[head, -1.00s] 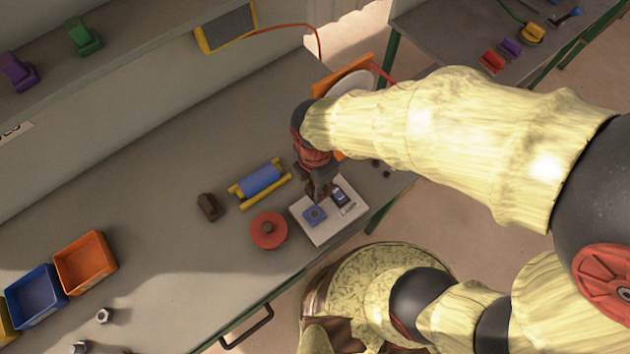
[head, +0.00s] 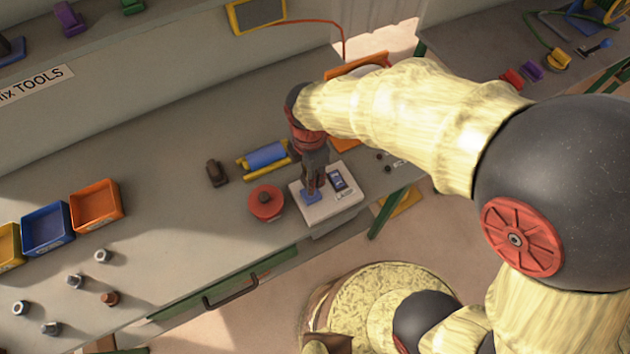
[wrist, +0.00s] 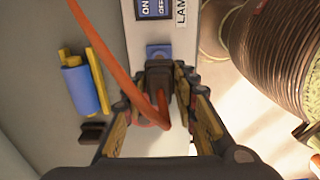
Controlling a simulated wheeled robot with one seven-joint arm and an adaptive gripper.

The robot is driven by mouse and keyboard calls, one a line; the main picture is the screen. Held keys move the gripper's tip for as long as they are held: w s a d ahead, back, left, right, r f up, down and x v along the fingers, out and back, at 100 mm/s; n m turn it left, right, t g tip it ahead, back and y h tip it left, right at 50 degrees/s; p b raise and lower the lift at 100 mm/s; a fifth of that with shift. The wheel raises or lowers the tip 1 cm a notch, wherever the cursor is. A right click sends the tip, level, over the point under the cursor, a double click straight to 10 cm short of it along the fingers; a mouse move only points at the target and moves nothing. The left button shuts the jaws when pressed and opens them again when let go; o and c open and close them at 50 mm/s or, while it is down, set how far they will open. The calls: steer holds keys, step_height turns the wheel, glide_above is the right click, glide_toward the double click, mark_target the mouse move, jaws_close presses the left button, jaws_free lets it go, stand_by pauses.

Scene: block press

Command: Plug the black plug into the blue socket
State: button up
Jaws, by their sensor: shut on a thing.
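My gripper (wrist: 165,100) is shut on the black plug (wrist: 158,75), which has an orange-red cord rising from it. In the head view my gripper (head: 314,180) points down over the white board. The blue socket (wrist: 158,49) sits on the white board (wrist: 184,44), right at the front of the plug in the wrist view. In the head view the blue socket (head: 309,196) is partly covered by my gripper. The plug is at the socket, but I cannot tell whether it is inside or just above it.
A switch marked ON and OFF (head: 337,180) is on the same board. A red round object (head: 266,202), a blue roller on a yellow frame (head: 265,156) and a brown block (head: 216,173) stand left of it. Orange (head: 97,212) and blue (head: 46,240) bins are farther left.

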steer(key=shift+w, duration=0.15)
steer(key=shift+f, duration=0.1)
steer(key=shift+f+b, duration=2.2)
steer(key=shift+f, duration=0.65)
steer(key=shift+p, duration=0.45)
steer(key=shift+f+b, duration=0.35)
steer(key=shift+f, duration=0.2)
stand_by(0.6)
steer(key=o, duration=1.1)
steer(key=shift+o, duration=0.2)
